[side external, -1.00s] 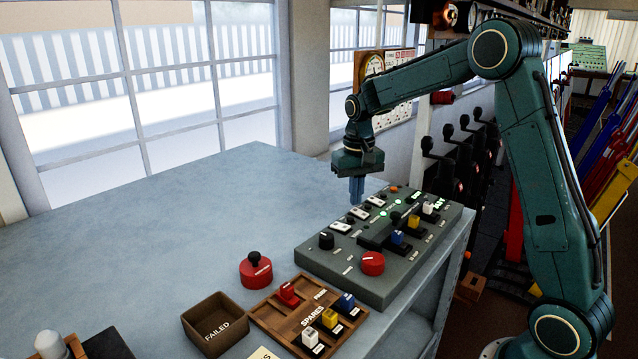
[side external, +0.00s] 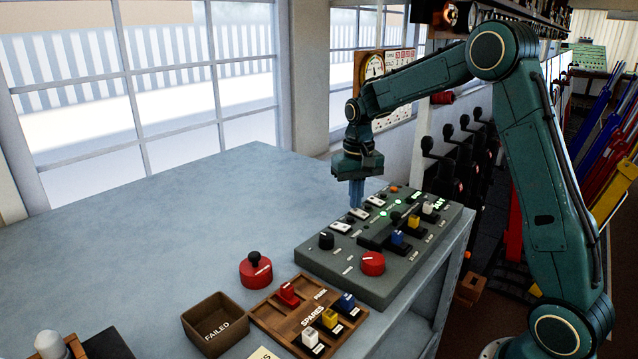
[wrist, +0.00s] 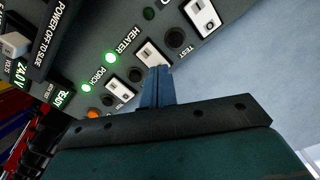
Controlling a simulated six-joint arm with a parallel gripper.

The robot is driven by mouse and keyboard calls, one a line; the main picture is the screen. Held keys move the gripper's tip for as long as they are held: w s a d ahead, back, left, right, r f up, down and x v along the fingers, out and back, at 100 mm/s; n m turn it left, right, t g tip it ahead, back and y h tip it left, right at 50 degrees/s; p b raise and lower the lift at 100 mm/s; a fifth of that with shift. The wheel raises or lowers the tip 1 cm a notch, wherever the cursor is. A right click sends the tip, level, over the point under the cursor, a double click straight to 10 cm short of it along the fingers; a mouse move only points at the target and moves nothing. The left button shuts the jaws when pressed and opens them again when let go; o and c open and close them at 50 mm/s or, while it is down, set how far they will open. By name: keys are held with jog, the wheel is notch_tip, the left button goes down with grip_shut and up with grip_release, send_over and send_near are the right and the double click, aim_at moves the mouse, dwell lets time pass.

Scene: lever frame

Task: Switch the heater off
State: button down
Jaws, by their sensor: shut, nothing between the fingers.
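The grey control panel (side external: 330,262) lies on the bench, with a row of white rocker switches along its far side. In the wrist view, the heater rocker switch (wrist: 150,54) sits beside the HEATER label (wrist: 121,43), and a green lamp (wrist: 110,57) glows by that label. My gripper (side external: 356,206) points down over this row, its blue fingers shut together with nothing between them. In the wrist view the fingertips (wrist: 160,68) are right at the heater switch and cover part of it. I cannot tell whether they touch it.
The porch rocker switch (wrist: 124,91) and another rocker switch (wrist: 202,15) flank the heater switch, with a black TEST button (wrist: 174,38) close by. A red knob (side external: 372,263) and a black knob (side external: 326,240) stand on the panel. The bench (side external: 200,220) is clear to the left.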

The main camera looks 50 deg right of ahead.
aim_at(356, 211)
jog(key=shift+f, duration=0.55)
dwell(0.4)
jog(key=shift+r, duration=3.55)
jog(key=shift+r, duration=0.1)
jog(key=s+a+r+n+t, duration=0.3)
jog(key=s+a+r, duration=0.5)
jog(key=s, duration=0.4)
jog(key=s+a+f+n+t, duration=0.1)
jog(key=s+a, duration=0.2)
jog(key=s, duration=0.4)
jog(key=s+a+f+n+t, duration=0.1)
jog(key=s+a+f+n, duration=0.1)
jog(key=s, duration=0.5)
jog(key=shift+s+a+f+t, duration=0.3)
jog(key=shift+s+a, duration=0.05)
jog(key=shift+a, duration=0.05)
